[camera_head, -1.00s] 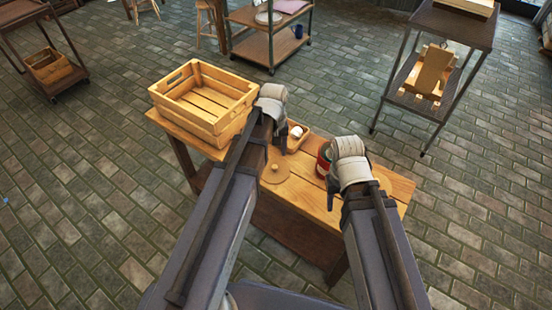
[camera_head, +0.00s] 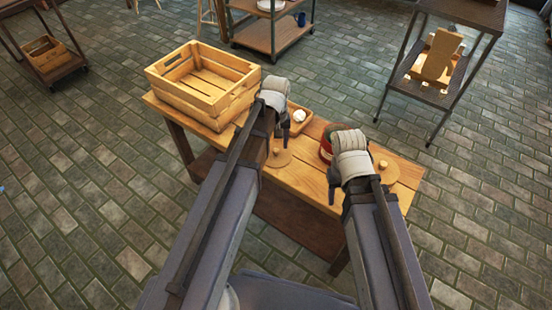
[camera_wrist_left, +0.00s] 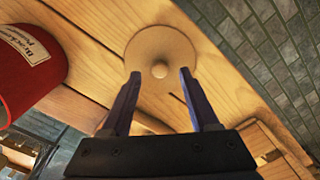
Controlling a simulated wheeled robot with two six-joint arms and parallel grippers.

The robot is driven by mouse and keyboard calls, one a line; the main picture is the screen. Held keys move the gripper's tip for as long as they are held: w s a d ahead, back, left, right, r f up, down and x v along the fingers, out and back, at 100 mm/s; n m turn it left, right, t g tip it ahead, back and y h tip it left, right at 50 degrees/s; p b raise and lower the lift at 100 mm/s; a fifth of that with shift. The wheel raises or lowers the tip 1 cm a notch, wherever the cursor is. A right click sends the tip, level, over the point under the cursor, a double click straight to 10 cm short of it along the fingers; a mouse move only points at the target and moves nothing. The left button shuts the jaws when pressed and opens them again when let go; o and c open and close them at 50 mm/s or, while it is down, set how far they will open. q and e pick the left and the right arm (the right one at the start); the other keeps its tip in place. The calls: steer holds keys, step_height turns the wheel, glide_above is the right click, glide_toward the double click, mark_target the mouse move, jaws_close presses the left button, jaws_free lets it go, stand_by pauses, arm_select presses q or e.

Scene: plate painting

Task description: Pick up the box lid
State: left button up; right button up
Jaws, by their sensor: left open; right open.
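A round wooden lid with a small knob (camera_head: 279,158) lies flat on the wooden table, just below my left gripper (camera_head: 284,137). In the left wrist view, the lid (camera_wrist_left: 160,47) sits beyond the open fingertips (camera_wrist_left: 159,73), with its knob centred between them. No contact is visible. A second round wooden lid with a knob (camera_head: 402,174) lies on the table to the right of my right gripper (camera_head: 332,192). Which of the two is the box lid I cannot tell. My right gripper is open, its fingers partly hidden by its wrist.
A red can (camera_head: 325,150) stands between the grippers; its label shows in the left wrist view (camera_wrist_left: 27,60). A slatted wooden crate (camera_head: 203,88) stands on the table's left end.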

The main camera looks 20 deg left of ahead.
mark_target(276, 153)
arm_select(q)
step_height(276, 153, down, 2)
steer(key=shift+f+b, duration=0.15)
steer(key=shift+b, duration=0.45)
jaws_close()
